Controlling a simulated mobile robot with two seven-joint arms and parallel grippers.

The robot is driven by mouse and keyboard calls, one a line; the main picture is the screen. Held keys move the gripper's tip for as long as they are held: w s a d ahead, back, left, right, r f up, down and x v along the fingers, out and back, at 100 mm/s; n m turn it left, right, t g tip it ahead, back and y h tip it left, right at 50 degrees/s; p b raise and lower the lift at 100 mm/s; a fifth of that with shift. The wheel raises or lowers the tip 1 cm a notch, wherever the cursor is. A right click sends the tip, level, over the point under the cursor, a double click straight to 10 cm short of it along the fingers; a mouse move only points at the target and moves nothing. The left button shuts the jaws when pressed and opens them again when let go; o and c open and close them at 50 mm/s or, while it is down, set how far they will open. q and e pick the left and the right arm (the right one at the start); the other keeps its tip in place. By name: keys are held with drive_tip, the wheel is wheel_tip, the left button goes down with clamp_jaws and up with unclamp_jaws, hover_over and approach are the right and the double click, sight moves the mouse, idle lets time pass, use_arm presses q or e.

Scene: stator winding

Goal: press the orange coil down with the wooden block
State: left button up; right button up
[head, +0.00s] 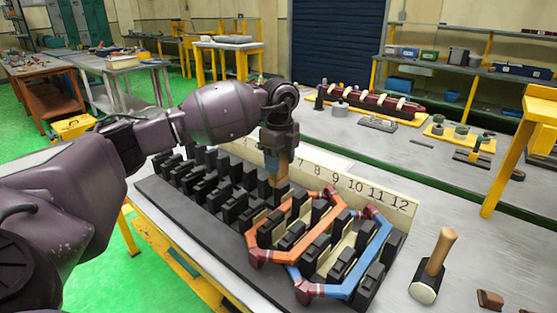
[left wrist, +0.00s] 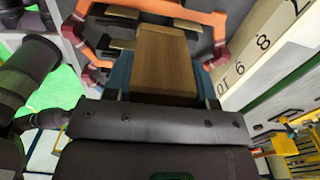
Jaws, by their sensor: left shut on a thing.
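My left gripper (head: 273,160) is shut on the wooden block (head: 279,169) and points down over the stator, left of the orange coil's upper end. In the left wrist view the block (left wrist: 168,62) sits between the blue fingers, with the orange coil (left wrist: 130,28) just beyond it. In the head view the orange coil (head: 318,236) lies across the black teeth of the stator (head: 205,232), left of and partly overlapping the blue coil (head: 345,291). Whether the block touches the coil cannot be told. My right gripper is not in view.
A numbered board (head: 345,181) runs behind the stator. A mallet (head: 434,266) stands on the table at the right, near small brown pieces (head: 490,299). A dark red cylinder (head: 370,101) lies on the bench behind. The grey tabletop between the mallet and the bench is mostly clear.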

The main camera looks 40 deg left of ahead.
sight(280, 184)
use_arm(q)
drive_tip(key=shift+s+d+f, duration=0.1)
drive_tip(key=shift+s+d, duration=0.05)
drive_tip(key=shift+d, duration=0.05)
drive_tip(key=shift+f, duration=0.15)
drive_tip(key=shift+f+b, duration=0.5)
drive_tip(key=shift+f, duration=0.1)
drive_tip(key=shift+f+b, duration=0.65)
drive_tip(key=shift+f, duration=0.7)
drive_tip(key=shift+f+b, duration=0.35)
drive_tip(key=shift+f, duration=1.85)
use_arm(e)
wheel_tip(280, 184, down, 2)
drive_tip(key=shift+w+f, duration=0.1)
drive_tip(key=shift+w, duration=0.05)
